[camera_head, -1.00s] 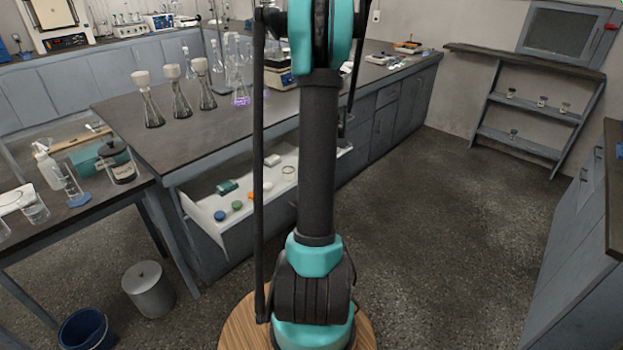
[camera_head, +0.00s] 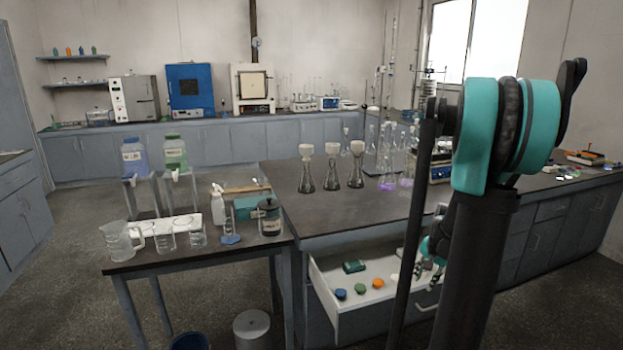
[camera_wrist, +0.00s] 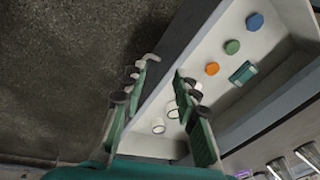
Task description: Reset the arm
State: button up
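My arm rises at the right of the head view, its upper joint teal and black. My gripper (camera_head: 430,265) is low and partly hidden behind my arm, by the right part of the open drawer (camera_head: 330,305). In the wrist view my gripper (camera_wrist: 165,68) has its two green fingers apart, with nothing between them. It points down over the drawer's edge, with the white drawer (camera_wrist: 218,78) to the right and floor to the left. I cannot tell whether it touches the drawer.
The drawer holds blue, green and orange caps (camera_head: 360,288), a teal box (camera_head: 354,267) and white pieces. Several flasks (camera_head: 331,175) stand on the bench above. A side table (camera_head: 150,258) carries glassware. Bins (camera_head: 252,328) stand on the floor below.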

jog(key=s+a+n+t, duration=0.1)
jog(key=s+a+n, duration=0.9)
jog(key=s+a, duration=0.7)
jog(key=shift+s+t, duration=0.3)
jog(key=shift+s, duration=0.05)
